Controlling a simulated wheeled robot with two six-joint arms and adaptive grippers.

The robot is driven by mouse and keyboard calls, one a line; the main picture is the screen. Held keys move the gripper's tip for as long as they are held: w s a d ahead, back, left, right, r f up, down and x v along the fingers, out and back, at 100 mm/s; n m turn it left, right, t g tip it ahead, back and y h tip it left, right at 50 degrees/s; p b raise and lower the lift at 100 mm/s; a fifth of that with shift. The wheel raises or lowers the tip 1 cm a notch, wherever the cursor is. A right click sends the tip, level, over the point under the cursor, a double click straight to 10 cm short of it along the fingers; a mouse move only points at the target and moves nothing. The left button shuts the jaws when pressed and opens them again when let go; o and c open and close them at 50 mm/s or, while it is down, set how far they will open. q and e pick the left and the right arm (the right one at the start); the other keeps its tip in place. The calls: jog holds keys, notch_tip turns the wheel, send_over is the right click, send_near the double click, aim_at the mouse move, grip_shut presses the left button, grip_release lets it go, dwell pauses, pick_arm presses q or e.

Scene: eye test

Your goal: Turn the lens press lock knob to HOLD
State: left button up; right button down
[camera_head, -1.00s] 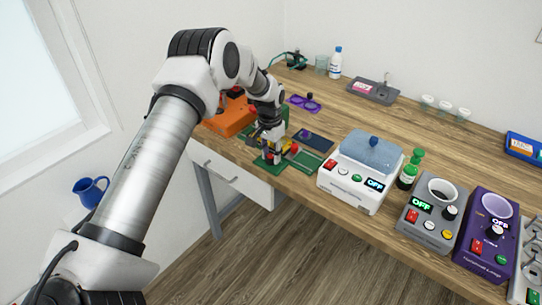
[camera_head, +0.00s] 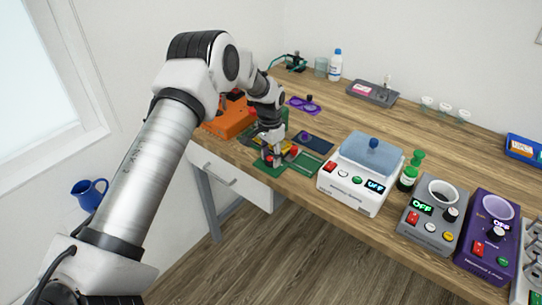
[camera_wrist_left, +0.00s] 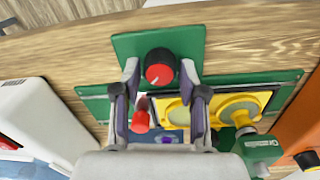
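The lens press is a green base plate (camera_wrist_left: 120,50) with a yellow part (camera_wrist_left: 245,98) and a red-tipped lever (camera_wrist_left: 141,120) in the left wrist view. Its lock knob (camera_wrist_left: 160,68), red on top with a black skirt and a pale pointer line, stands on a green tab. My left gripper (camera_wrist_left: 160,72) is open, with one finger on each side of the knob and small gaps visible. In the head view my left gripper (camera_head: 269,158) is down at the press (camera_head: 268,172), and hides most of the knob. HOLD lettering is not readable. My right gripper is not in view.
The table's front edge is close to the press.

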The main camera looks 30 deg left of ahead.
aim_at(270, 157)
pick_arm(q)
notch_tip(270, 157, up, 12)
jog(key=shift+a, duration=0.2)
dwell(0.4)
